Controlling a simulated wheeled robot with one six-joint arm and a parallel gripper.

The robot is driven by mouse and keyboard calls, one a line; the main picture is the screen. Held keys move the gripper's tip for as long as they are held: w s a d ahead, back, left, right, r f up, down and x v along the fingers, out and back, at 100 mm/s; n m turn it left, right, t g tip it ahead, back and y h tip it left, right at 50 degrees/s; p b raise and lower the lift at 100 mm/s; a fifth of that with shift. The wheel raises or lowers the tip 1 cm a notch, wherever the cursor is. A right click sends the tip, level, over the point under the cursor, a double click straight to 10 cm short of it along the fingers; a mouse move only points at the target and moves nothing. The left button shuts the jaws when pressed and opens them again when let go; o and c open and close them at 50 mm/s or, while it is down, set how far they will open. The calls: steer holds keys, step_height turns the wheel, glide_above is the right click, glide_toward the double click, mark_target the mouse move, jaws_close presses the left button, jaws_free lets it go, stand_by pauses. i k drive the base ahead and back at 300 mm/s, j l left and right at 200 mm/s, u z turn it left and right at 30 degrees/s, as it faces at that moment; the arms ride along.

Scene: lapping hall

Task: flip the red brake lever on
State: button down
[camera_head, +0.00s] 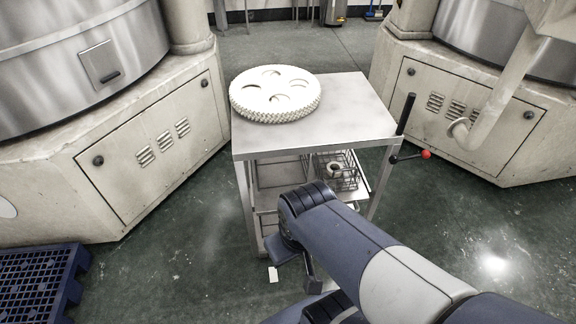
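The red brake lever shows as a thin dark rod with a red ball knob (426,154) at its end. It sticks out to the right from the right side of a grey metal cart (345,105), just below the tabletop and near the foot of the black upright handle. The rod lies close to level. My arm reaches in from the lower right and bends in front of the cart, left of and nearer than the lever. I cannot make out my gripper's fingers; the arm's end is folded below and hidden. Nothing of mine touches the lever.
A white toothed disc (275,94) with oval holes lies on the cart top. A wire basket (337,171) holding a ring-shaped part is on a shelf below. The black handle (405,114) rises beside the lever. Large machines flank the cart; a blue pallet (42,284) lies lower left. Floor right is clear.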

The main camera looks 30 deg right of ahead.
mark_target(394, 160)
steer(key=z, duration=1.75)
steer(key=i+l+u, duration=0.1)
steer(key=i+u, duration=0.15)
steer(key=i+l+u, duration=0.25)
steer(key=i, duration=0.15)
steer(key=j, duration=0.1)
